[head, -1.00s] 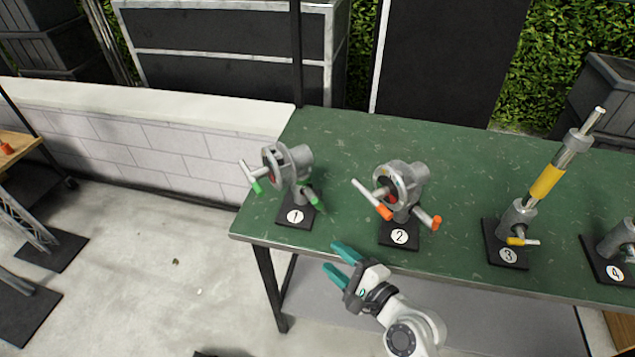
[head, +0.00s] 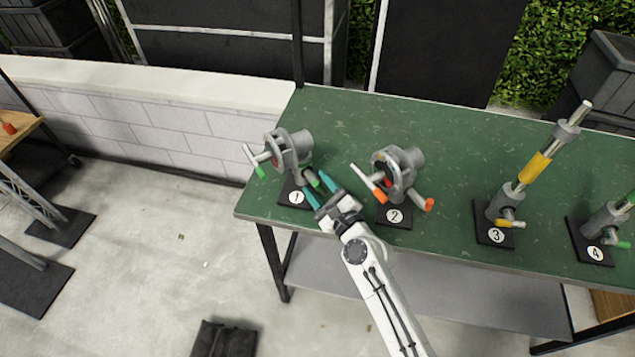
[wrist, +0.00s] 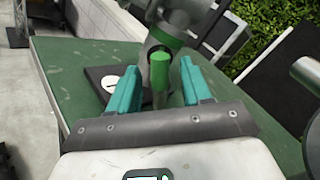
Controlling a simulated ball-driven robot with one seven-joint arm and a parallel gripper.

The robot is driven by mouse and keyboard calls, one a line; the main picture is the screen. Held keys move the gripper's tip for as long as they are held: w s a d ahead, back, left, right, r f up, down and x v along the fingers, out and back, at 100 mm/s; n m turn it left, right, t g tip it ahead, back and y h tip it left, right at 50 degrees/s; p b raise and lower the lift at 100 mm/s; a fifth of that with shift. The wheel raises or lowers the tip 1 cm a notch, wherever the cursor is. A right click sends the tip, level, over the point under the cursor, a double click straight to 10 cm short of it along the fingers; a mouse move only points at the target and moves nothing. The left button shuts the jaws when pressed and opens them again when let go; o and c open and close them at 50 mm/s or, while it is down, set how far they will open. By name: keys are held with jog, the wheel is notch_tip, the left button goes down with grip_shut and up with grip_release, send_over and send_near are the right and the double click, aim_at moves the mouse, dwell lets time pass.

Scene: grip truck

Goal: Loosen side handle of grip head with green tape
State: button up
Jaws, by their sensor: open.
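The grip head with green tape (head: 291,150) stands on the black base marked 1 at the left end of the green table (head: 345,130). Its upper T-handle (head: 259,160) has a green end pointing left and down. Its side handle, with a green tip (head: 313,180), sticks out low toward my gripper. My gripper (head: 317,186) is open, with teal fingers on either side of this tip. In the wrist view the green side handle (wrist: 160,78) stands between the two open fingers (wrist: 161,88). I cannot tell whether a finger touches it.
A grip head with orange tape (head: 397,172) on base 2 stands close to the right of my gripper. Farther right are base 3 with a yellow-banded post (head: 536,168) and base 4 (head: 595,240). The table's middle back is clear.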

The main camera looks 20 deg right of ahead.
jog(key=shift+w+a, duration=0.1)
jog(key=shift+w, duration=0.3)
grip_shut()
